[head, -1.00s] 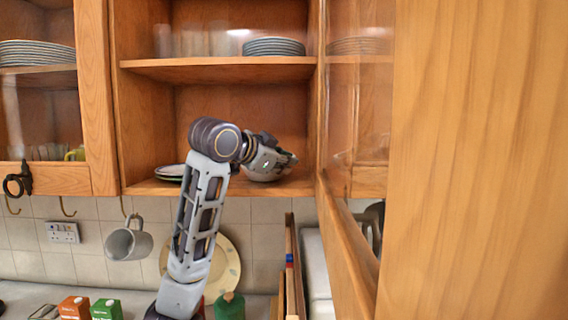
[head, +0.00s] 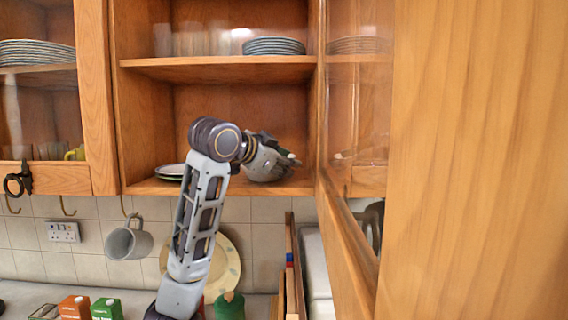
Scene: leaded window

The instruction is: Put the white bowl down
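The white bowl (head: 262,170) is in the open cupboard, at the right part of its lower shelf (head: 220,187). My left gripper (head: 286,157) reaches in from the left and is at the bowl's upper right side, partly overlapping it. The fingers are small and partly hidden, so I cannot tell whether they are closed on the bowl's rim. I also cannot tell whether the bowl's base touches the shelf. My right gripper is not in view.
Plates (head: 170,171) lie on the lower shelf left of the bowl, partly behind my arm. A plate stack (head: 273,46) and glasses stand on the upper shelf. The open glazed door (head: 345,240) is close on the right. A grey mug (head: 128,241) hangs below the cupboard.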

